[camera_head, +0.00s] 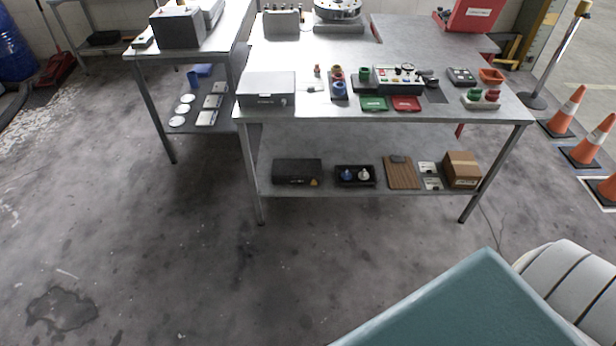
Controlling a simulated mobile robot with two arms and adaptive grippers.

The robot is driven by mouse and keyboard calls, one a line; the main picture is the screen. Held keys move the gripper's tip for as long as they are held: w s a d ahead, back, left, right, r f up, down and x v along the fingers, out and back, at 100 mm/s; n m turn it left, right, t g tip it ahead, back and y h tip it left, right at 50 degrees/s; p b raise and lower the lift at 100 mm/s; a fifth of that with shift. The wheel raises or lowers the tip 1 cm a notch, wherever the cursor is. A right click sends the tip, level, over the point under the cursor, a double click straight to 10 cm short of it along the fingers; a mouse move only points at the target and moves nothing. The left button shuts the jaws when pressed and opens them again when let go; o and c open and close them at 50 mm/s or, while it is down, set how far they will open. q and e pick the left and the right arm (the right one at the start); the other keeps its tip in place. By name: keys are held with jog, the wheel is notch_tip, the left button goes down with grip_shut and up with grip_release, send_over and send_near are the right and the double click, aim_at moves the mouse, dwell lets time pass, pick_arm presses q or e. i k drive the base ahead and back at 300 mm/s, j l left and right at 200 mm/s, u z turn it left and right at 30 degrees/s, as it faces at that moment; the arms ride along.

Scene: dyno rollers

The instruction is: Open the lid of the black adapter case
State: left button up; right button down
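A black case (297,171) lies flat on the lower shelf (390,189) of the metal workbench, towards its left end. Its lid looks shut. It has small light lettering on its front and a yellow triangular mark near its front right corner. The bench top overhangs the shelf above it. Neither of my grippers shows in the head view, so I cannot see whether they are open or shut.
A small black tray (355,183) with blue and white items stands right of the case. The bench top (330,112) carries a grey case (266,89) and several devices. A teal-topped object (470,310) fills the bottom right. Floor (230,260) before the bench is clear.

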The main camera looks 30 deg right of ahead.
aim_at(295, 168)
jog(key=i+l+z, duration=0.1)
jog(key=z, duration=0.25)
jog(key=i+l+z, duration=0.1)
jog(key=z, duration=0.2)
jog(key=i+l+z, duration=0.1)
jog(key=z, duration=0.25)
jog(key=i, duration=0.05)
